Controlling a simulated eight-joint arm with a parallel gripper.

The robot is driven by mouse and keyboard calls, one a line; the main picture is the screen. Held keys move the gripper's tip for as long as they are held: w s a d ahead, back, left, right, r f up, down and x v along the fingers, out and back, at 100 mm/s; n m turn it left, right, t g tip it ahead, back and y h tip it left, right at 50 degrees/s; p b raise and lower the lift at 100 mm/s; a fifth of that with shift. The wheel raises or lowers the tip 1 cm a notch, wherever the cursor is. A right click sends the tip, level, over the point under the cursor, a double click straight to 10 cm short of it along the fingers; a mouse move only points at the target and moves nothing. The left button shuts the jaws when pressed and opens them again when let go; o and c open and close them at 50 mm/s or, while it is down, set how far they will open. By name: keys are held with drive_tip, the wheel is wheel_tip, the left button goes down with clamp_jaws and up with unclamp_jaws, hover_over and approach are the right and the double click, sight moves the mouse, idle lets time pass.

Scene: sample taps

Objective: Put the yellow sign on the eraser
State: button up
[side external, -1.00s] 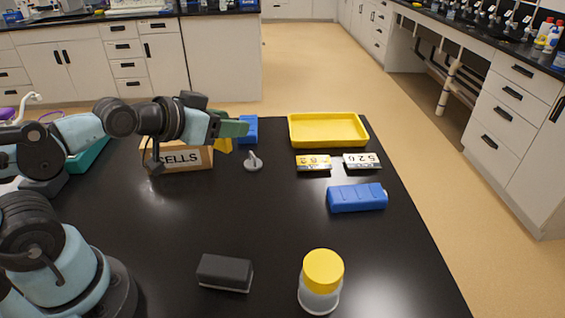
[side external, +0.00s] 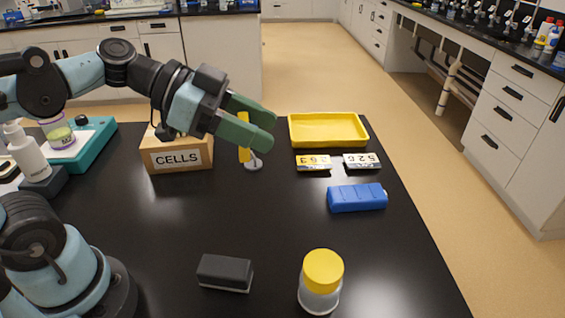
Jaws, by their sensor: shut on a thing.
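The yellow sign (side external: 244,154) shows as a narrow upright yellow strip at my gripper's green fingers. My gripper (side external: 266,131) is shut on it and holds it above the far middle of the black table, right of the CELLS box. The fingers hide part of the sign. The eraser (side external: 225,271), a dark grey block with a pale lower edge, lies on the near part of the table, well apart from my gripper. Its top is bare.
A cardboard CELLS box (side external: 178,157) stands left of my gripper. A small grey thing (side external: 254,164) lies below it. A yellow tray (side external: 328,144), number plates (side external: 313,163), a blue block (side external: 357,198) and a yellow-lidded jar (side external: 321,281) stand right. The table's middle is clear.

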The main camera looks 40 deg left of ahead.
drive_tip(key=s+d+f+m+g+h, duration=0.15)
drive_tip(key=s+d+m+g, duration=0.3)
drive_tip(key=s, duration=0.45)
drive_tip(key=s+d+f+m+g+h, duration=0.1)
drive_tip(key=s+d+f+m+g, duration=0.25)
drive_tip(key=s+m+g, duration=0.4)
drive_tip(key=n+t, duration=0.2)
hover_over(246, 272)
drive_tip(key=shift+f, duration=5.25)
drive_tip(key=o, duration=1.1)
drive_tip(key=shift+a, duration=0.1)
